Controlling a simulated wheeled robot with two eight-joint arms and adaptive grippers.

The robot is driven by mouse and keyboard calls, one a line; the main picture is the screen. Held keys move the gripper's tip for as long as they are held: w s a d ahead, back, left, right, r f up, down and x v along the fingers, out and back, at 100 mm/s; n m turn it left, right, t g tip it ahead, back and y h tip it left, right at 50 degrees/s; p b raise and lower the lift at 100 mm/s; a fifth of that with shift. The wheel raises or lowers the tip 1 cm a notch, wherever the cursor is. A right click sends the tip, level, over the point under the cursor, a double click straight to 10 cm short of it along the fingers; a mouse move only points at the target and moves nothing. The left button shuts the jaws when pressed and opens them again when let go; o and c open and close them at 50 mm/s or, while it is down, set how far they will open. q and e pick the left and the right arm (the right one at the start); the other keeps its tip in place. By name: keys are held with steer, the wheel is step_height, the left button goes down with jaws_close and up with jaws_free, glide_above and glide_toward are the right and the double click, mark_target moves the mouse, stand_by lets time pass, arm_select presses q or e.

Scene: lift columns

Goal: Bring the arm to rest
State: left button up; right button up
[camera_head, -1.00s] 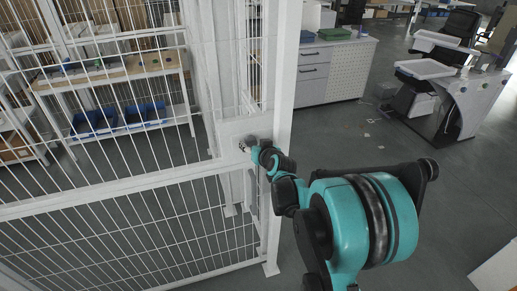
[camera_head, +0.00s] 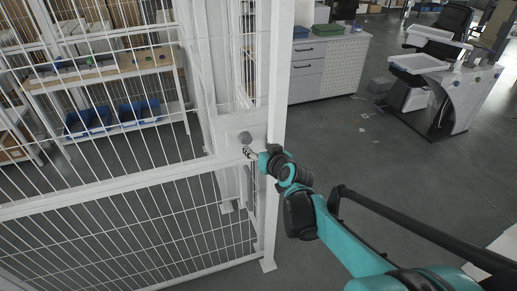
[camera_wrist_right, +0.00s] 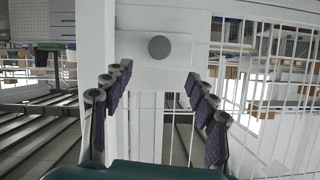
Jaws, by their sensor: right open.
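My right arm (camera_head: 345,245) is teal and black and reaches in from the lower right in the head view. My right gripper (camera_head: 247,152) is at its end, just in front of the white plate on the cage door post. In the right wrist view the right gripper (camera_wrist_right: 160,110) has its fingers wide apart with nothing between them. A round grey knob (camera_wrist_right: 159,47) sits on the white plate (camera_wrist_right: 130,47) beyond the fingertips. The knob also shows in the head view (camera_head: 245,137), just above the gripper. My left gripper is not in view.
A white wire mesh fence (camera_head: 120,215) fills the left side, with a shelf (camera_head: 105,72) and blue bins (camera_head: 137,112) behind it. A drawer cabinet (camera_head: 325,68) stands at the back and a white machine (camera_head: 440,95) at the right.

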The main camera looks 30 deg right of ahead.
steer(key=s+a+f+n+g+y+b, duration=0.1)
steer(key=s+a+f+b, duration=0.15)
steer(key=a, duration=0.35)
steer(key=s+a+f+n+g+y+b, duration=0.1)
steer(key=s+a+f+n+g+y, duration=0.2)
steer(key=a, duration=0.4)
arm_select(q)
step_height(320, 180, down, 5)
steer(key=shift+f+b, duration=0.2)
steer(key=shift+b, duration=0.75)
arm_select(e)
steer(key=s+a+f+g, duration=0.1)
steer(key=s+a+f, duration=0.2)
steer(key=s, duration=0.3)
steer(key=s+a+f+g+h, duration=0.1)
steer(key=s+a+f, duration=0.2)
steer(key=s, duration=0.3)
steer(key=shift+s+a+f, duration=0.2)
steer(key=shift+s+f, duration=0.2)
steer(key=shift+f, duration=0.35)
